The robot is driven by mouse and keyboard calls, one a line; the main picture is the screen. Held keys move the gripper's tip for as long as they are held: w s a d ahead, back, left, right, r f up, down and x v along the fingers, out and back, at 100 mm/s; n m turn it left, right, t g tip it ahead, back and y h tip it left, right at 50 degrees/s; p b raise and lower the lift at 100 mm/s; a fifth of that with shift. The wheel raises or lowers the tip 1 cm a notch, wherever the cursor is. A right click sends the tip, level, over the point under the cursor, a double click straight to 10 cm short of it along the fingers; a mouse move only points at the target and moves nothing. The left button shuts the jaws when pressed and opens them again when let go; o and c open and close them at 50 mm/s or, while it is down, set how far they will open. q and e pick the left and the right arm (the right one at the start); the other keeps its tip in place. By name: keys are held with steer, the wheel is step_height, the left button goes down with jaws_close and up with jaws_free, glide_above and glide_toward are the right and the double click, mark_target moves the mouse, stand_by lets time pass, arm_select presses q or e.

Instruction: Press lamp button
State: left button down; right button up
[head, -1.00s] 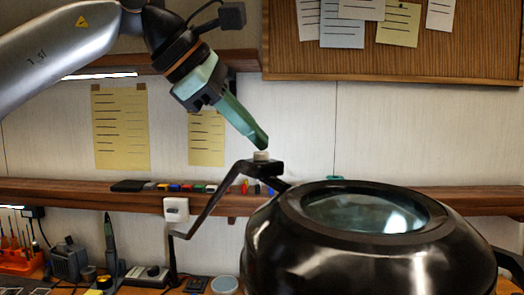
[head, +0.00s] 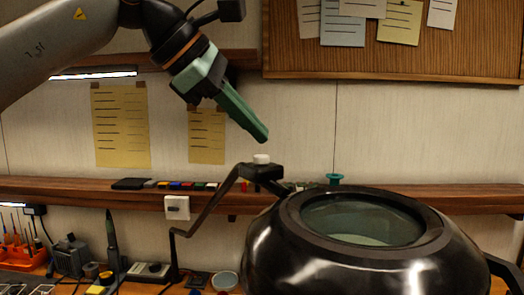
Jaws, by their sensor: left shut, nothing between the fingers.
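The lamp (head: 440,252) is a large glossy black head with a round magnifier glass (head: 362,219), at the lower right of the head view. Its black bracket arm (head: 212,205) runs left and down. The white lamp button (head: 261,159) sits on the small block at the top of this bracket. My left gripper (head: 262,138) comes in from the upper left. Its green fingers are shut and empty, with the tips just above the button and a small gap between. The glass looks dim. My right gripper is not in view.
A wooden shelf (head: 90,194) runs along the wall, with small coloured items on it. A corkboard (head: 390,62) hangs at the upper right. Tools and an orange holder (head: 22,257) stand on the bench at the lower left. The air left of the bracket is free.

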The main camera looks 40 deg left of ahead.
mark_target(253, 165)
arm_select(q)
steer(key=shift+r+p, duration=0.55)
steer(key=shift+r, duration=2.45)
